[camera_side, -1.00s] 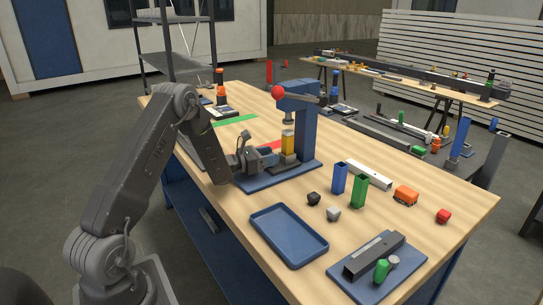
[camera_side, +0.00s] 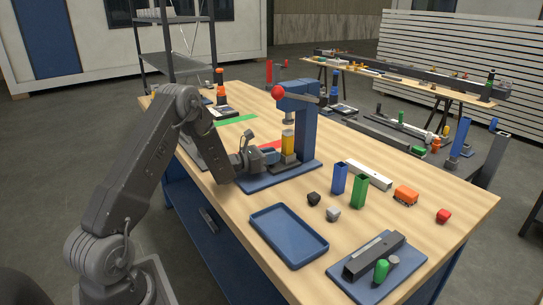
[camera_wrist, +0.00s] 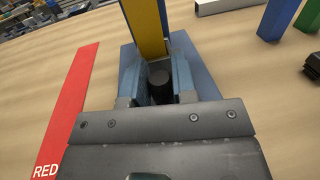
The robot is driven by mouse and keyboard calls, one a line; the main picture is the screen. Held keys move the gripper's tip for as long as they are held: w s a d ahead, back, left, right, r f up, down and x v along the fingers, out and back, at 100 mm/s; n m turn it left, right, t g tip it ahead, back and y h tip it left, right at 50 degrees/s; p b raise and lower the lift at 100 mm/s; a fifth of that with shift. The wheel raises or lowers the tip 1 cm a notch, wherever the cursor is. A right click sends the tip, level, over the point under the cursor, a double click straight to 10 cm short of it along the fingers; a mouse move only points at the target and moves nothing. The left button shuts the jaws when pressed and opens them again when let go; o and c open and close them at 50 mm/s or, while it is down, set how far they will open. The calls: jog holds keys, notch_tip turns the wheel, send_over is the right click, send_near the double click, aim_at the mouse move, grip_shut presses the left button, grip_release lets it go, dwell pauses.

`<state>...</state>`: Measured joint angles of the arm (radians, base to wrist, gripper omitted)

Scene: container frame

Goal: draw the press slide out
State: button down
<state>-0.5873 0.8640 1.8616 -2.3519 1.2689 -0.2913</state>
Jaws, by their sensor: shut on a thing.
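The blue press (camera_side: 304,130) stands on a blue base plate on the bench, with a red ball on its lever (camera_side: 278,92). A yellow block (camera_side: 288,143) stands upright under its head. My gripper (camera_side: 270,158) is low at the press's left front. In the wrist view my gripper (camera_wrist: 158,80) has its two blue-grey fingers on either side of a dark round knob (camera_wrist: 160,88), shut on it. The knob is just in front of the yellow block (camera_wrist: 147,28). The slide itself is mostly hidden by the fingers and block.
A red strip (camera_wrist: 75,105) lies left of the press in the wrist view. A blue tray (camera_side: 288,238), a blue box (camera_side: 339,178) and a green box (camera_side: 359,191) stand on the near bench. Bare wood lies between the press and tray.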

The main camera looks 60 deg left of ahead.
jog(key=s, duration=1)
jog(key=c, duration=0.9)
grip_release()
jog(key=shift+c, duration=0.2)
jog(key=s, duration=0.4)
jog(key=s+a, duration=0.1)
jog(key=s, duration=0.3)
jog(key=s+a, duration=0.1)
jog(key=s, duration=0.3)
jog(key=shift+w, duration=0.1)
